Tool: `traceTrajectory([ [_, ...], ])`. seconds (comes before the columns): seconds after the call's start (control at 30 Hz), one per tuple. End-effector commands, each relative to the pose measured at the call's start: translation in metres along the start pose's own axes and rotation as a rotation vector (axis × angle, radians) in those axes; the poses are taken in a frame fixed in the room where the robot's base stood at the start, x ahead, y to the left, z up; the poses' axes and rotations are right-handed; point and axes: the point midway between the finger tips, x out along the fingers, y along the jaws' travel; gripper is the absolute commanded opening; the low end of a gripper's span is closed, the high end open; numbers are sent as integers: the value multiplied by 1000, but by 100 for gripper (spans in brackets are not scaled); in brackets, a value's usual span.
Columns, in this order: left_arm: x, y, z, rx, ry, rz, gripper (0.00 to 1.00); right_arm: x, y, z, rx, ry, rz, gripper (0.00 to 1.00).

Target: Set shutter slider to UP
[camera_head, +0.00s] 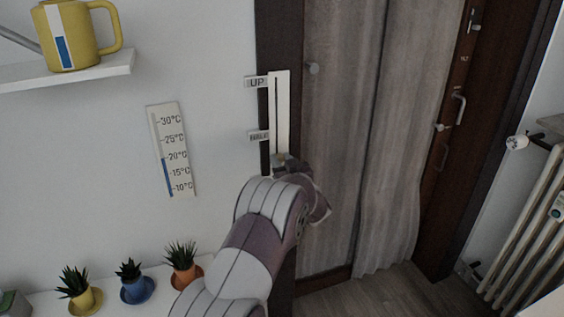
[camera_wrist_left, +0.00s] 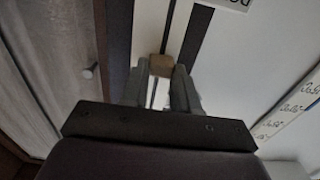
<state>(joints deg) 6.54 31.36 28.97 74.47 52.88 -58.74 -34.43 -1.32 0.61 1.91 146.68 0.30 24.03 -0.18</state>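The shutter slider's white vertical track (camera_head: 281,110) is on the dark strip beside the curtain. An UP label (camera_head: 257,83) sits by its top and a HALF label (camera_head: 258,136) by its middle. My left gripper (camera_head: 284,160) is at the lower part of the track, below HALF. In the left wrist view, a small brown slider knob (camera_wrist_left: 160,66) sits between the fingertips of my left gripper (camera_wrist_left: 160,72), which appear to touch both its sides. A partly cut-off label (camera_wrist_left: 232,4) shows there. My forearm hides the track's lower end. My right gripper is out of view.
A thermometer (camera_head: 173,150) hangs on the wall left of the track. A yellow mug (camera_head: 75,35) stands on a shelf (camera_head: 110,68) at upper left. Several potted plants stand below. A grey curtain (camera_head: 340,130) hangs right of the track. The track above my gripper is clear.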

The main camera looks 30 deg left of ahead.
Motion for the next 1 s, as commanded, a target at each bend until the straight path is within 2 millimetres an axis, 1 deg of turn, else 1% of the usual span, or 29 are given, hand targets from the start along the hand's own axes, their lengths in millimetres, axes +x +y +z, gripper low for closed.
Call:
traceTrajectory([
  [0.13, 0, 0, 0, 0, 0, 1, 0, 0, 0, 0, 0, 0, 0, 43],
  [0.2, 0, 0, -4, 0, 0, 1, 0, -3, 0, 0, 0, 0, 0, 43],
  [0.27, 0, 0, -10, 0, 0, 0, 0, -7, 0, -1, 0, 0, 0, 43],
  [0.37, 0, 0, -29, -2, 2, 0, 0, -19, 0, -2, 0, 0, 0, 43],
  [0.47, 0, 0, -57, -3, 6, 0, 0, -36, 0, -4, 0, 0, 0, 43],
  [0.7, 0, 0, -131, -5, 9, -1, 0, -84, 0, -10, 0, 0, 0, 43],
  [0.9, 0, 0, -181, -3, 6, -1, 0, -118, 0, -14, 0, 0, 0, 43],
  [1.0, 0, 0, -200, -4, 7, -1, 0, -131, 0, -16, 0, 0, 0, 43],
])
